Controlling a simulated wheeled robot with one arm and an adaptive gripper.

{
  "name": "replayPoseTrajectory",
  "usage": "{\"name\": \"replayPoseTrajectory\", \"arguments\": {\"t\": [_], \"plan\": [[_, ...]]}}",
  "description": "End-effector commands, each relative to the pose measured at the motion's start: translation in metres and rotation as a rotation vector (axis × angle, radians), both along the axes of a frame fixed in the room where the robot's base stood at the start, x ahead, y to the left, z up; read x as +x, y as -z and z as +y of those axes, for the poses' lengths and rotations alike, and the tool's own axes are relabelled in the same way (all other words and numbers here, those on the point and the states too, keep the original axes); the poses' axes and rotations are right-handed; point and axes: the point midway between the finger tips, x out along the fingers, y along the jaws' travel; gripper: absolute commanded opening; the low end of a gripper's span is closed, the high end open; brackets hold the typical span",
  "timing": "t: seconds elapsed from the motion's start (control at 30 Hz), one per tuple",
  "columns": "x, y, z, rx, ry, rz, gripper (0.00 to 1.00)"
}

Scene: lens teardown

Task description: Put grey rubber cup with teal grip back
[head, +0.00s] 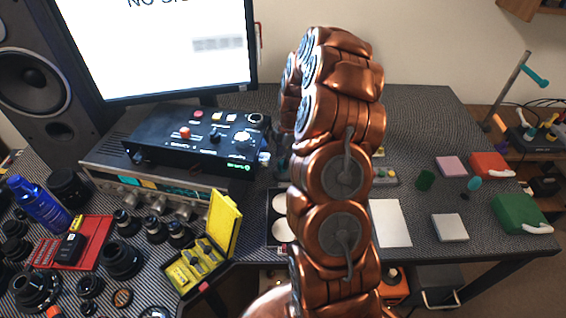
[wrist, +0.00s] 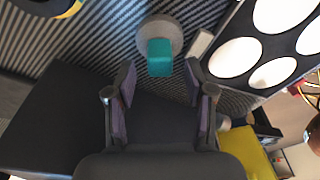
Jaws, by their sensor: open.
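The grey rubber cup (wrist: 172,27) with its teal grip (wrist: 160,57) stands on the striped grey tabletop in the wrist view. The teal grip points toward my gripper. My gripper (wrist: 159,82) is open and empty, with its two padded fingers apart. The cup lies just beyond the fingertips, and the teal grip shows in line with the gap between them. In the head view my copper arm hides both the gripper and the cup.
A black panel with white discs (wrist: 234,57) lies right of the cup, with a small pale block (wrist: 200,43) between. In the head view an open yellow case (head: 226,222) stands left of my arm, below a black control box (head: 200,140). A white sheet (head: 390,223) lies on the right.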

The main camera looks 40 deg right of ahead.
Motion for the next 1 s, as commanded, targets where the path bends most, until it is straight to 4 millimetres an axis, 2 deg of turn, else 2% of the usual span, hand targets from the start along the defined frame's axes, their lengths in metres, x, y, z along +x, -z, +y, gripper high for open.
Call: {"name": "replayPoseTrajectory", "arguments": {"t": [0.3,0.5,0.7,1.0], "plan": [[0.000,-0.057,-0.009,-0.003,0.000,-0.007,0.53],[-0.001,-0.083,-0.013,-0.002,0.001,-0.005,0.53],[-0.003,-0.094,-0.014,0.000,0.000,0.001,0.53],[-0.003,-0.095,-0.014,0.000,0.000,0.000,0.53]]}}
